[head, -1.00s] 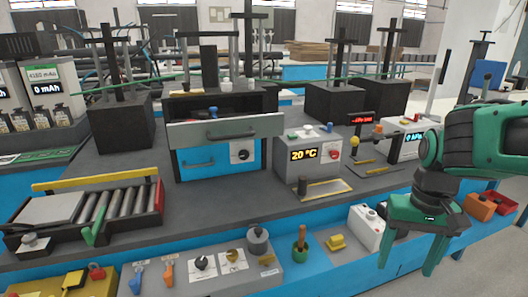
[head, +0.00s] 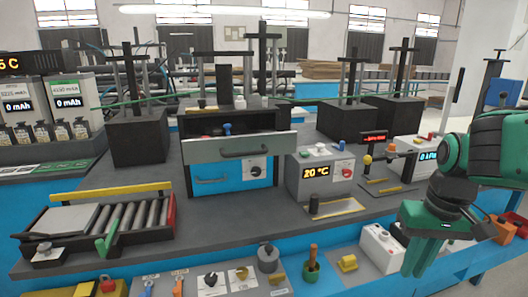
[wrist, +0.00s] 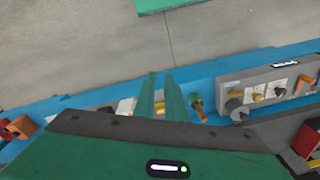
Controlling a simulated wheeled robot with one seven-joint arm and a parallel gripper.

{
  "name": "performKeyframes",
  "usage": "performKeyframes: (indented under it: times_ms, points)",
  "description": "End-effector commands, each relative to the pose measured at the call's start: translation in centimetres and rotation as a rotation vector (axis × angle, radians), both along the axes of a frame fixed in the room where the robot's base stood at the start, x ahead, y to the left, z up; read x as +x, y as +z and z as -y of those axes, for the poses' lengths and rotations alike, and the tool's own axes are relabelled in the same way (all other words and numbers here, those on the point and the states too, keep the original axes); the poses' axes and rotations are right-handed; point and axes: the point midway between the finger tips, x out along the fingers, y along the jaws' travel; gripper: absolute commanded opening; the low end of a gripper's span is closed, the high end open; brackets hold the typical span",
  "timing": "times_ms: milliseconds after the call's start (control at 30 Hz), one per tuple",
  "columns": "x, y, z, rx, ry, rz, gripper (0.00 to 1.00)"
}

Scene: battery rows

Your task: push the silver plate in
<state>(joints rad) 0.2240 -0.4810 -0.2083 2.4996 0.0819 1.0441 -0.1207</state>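A silver-grey plate (head: 238,147) with a dark bar handle is the front of the upper drawer of the dark cabinet (head: 185,170) in the head view. It stands forward of the blue lower front (head: 213,182), and the open drawer shows behind its top edge. Another flat grey plate (head: 68,219) lies at the left end of the roller tray. My gripper (head: 416,272) is at the right, in front of the bench and well apart from both plates. In the wrist view its green fingers (wrist: 161,78) point away with a narrow gap between them, holding nothing.
A box reading 20 °C (head: 316,172) stands right of the cabinet. The roller tray (head: 125,215) is at the left. Knobs (head: 212,279) and a green pot (head: 311,271) line the front ledge. The dark worktop (head: 235,212) before the cabinet is mostly clear.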

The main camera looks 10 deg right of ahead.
Motion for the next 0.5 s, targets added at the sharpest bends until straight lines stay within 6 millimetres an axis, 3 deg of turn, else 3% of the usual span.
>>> performKeyframes:
  times_ms: [33,200,300,400,500]
  points:
    - [2.9,1.4,-0.2,-0.002,0.114,0.046,0.00]
    - [13.7,8.2,-3.4,-0.038,0.668,0.265,0.00]
    - [19.0,12.5,-6.2,-0.084,1.005,0.397,0.00]
    - [22.8,16.2,-9.1,-0.138,1.303,0.514,0.00]
    - [25.0,18.9,-11.5,-0.188,1.533,0.604,0.00]
